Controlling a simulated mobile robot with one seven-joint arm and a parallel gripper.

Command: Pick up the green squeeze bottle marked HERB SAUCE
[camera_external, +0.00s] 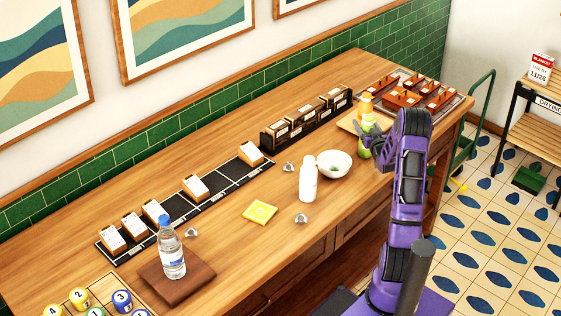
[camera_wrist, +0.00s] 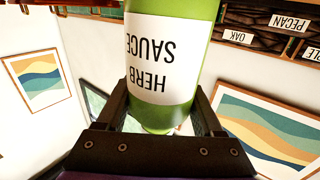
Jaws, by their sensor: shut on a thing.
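The green squeeze bottle (camera_wrist: 187,112) fills the middle of the wrist view, its white label reading HERB SAUCE upside down there. My gripper (camera_wrist: 162,106) has a dark finger on each side of the bottle and is shut on it. In the external view the green bottle (camera_external: 365,151) shows beside my gripper (camera_external: 373,137) near the right end of the wooden counter, partly hidden by it. I cannot tell whether its base touches the counter.
A white bowl (camera_external: 347,161) and a white bottle (camera_external: 308,180) stand to the left. A tray of reddish-brown blocks (camera_external: 454,105) lies behind right.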

